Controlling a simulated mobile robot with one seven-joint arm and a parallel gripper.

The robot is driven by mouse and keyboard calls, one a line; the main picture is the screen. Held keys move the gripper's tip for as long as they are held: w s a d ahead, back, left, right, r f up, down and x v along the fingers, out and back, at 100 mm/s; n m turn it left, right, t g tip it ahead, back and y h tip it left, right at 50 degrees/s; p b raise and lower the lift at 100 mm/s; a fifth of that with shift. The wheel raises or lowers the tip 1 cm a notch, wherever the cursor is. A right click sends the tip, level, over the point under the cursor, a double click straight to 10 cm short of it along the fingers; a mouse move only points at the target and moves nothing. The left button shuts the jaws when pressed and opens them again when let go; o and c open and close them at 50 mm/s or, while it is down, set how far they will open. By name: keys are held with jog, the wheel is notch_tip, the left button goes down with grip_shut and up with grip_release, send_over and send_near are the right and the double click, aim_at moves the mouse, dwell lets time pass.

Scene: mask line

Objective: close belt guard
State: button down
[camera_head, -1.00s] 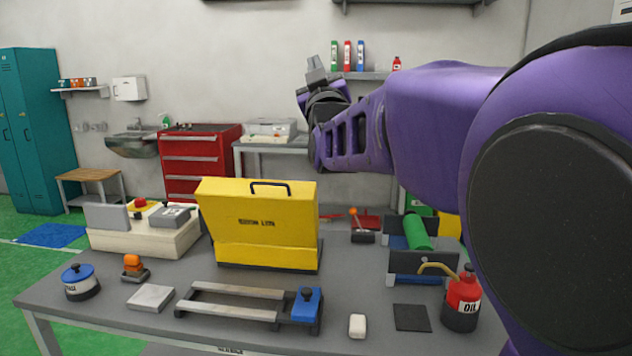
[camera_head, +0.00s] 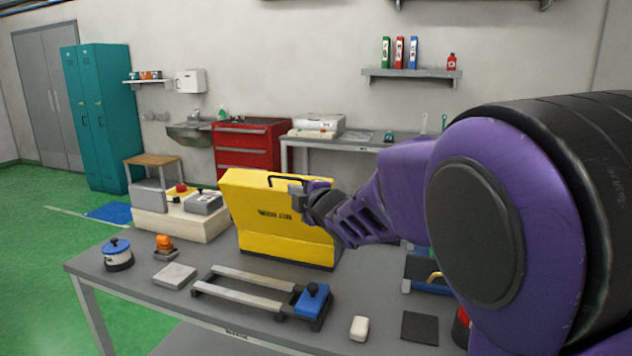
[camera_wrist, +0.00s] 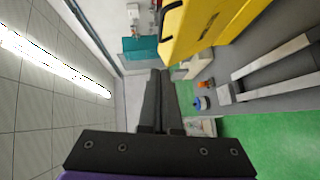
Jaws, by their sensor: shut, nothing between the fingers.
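The yellow belt guard (camera_head: 280,238) stands on the grey workbench. Its broad front panel stands up, with dark lettering and a black handle (camera_head: 290,180) at its top edge. The guard also shows in the wrist view (camera_wrist: 205,28), at the top right. My gripper (camera_head: 296,190) is at the upper right of the guard, in front of its panel near the handle in the picture. I cannot tell whether it touches. In the wrist view the fingers (camera_wrist: 157,85) are together with nothing between them. My arm hides part of the guard's right side.
A slotted rail frame with a blue block (camera_head: 312,302) lies in front of the guard. A cream control box (camera_head: 180,222) stands to its left. A blue-lidded pot (camera_head: 117,254), a white block (camera_head: 359,328) and a black pad (camera_head: 420,327) sit along the front.

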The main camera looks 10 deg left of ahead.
jog(key=p, duration=0.1)
send_near(281, 177)
jog(key=a, duration=0.4)
jog(key=w, duration=0.2)
jog(key=w+f+p, duration=0.1)
jog(key=w, duration=0.1)
jog(key=shift+w+d, duration=0.1)
jog(key=shift+w, duration=0.05)
